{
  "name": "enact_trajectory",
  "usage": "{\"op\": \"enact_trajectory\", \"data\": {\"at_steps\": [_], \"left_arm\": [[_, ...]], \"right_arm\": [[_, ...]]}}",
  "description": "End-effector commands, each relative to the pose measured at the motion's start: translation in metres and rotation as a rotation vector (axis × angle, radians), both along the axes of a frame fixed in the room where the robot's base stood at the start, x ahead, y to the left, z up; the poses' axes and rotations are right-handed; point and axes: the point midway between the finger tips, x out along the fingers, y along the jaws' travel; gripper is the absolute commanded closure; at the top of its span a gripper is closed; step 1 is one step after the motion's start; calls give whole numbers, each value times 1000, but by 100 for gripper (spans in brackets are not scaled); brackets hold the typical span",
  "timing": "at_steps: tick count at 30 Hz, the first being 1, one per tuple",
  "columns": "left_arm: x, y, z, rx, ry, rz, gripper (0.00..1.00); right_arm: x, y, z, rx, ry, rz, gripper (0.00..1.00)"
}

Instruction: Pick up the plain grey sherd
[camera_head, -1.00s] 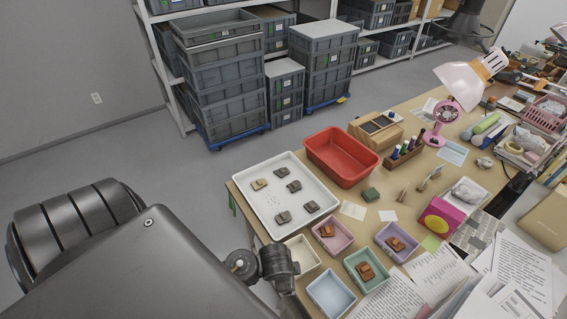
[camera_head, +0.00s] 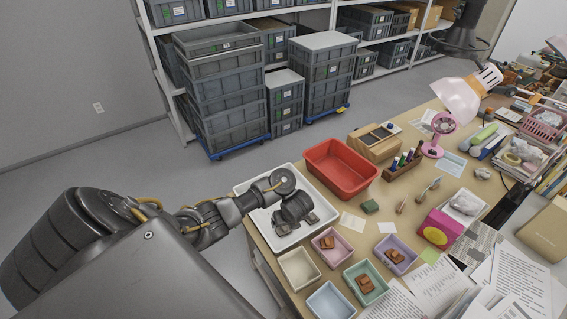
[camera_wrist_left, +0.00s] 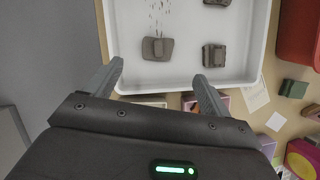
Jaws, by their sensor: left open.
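The white tray (camera_head: 327,213) holds several sherds, partly hidden by my left arm in the head view. I cannot tell surely which is the plain grey one. In the head view my left gripper (camera_head: 291,210) is over the tray.
A red bin (camera_head: 342,168) stands beside the tray. Small pink (camera_head: 331,262), cream (camera_head: 299,270), green, purple and blue boxes stand in front, several with brown pieces inside. A green block (camera_head: 370,207) lies to the right.

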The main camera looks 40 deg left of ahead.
Motion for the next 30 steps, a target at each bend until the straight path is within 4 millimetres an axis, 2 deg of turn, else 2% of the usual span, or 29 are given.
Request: {"op": "enact_trajectory", "data": {"at_steps": [9,13,20,30], "left_arm": [[7,12,-42,0,-1,2,18],[10,16,-52,-2,-2,3,18],[10,18,-55,-2,-1,2,18],[14,32,-99,-1,-1,4,18]], "right_arm": [[0,0,-41,0,1,0,64],[0,0,-48,0,0,0,64],[0,0,-50,0,0,0,64],[0,-2,-77,-2,0,1,64]]}}
